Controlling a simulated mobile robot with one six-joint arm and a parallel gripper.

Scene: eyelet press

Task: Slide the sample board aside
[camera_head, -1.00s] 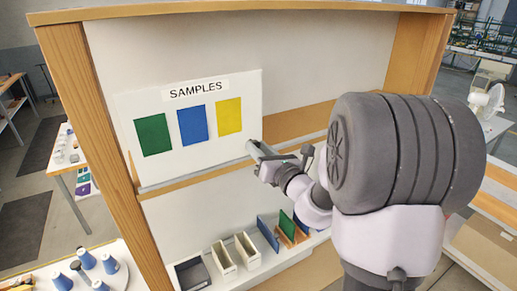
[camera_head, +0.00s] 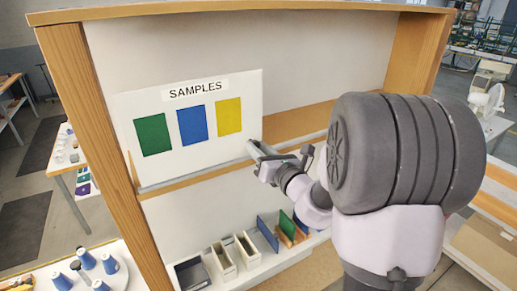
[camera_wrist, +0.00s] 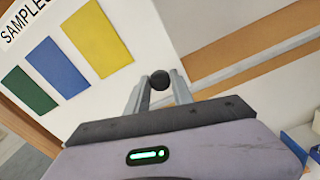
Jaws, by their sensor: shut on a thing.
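The sample board (camera_head: 190,150) is a white panel headed SAMPLES with green, blue and yellow patches. It stands upright on a rail at the left part of the wooden shelf unit. In the wrist view its lower right part (camera_wrist: 115,85) fills the upper left. My gripper (camera_head: 252,148) is at the board's lower right edge. In the wrist view my gripper (camera_wrist: 158,82) is shut on a dark round knob (camera_wrist: 160,80). The knob is hidden in the head view, and how it joins the board is hard to see.
A metal rail (camera_head: 210,172) runs along the shelf, with bare wooden shelf (camera_head: 300,120) to the board's right. The unit's left post (camera_head: 95,130) is close to the board's left edge. Below stand grey and cream bins (camera_head: 222,262) and several upright coloured boards (camera_head: 268,232).

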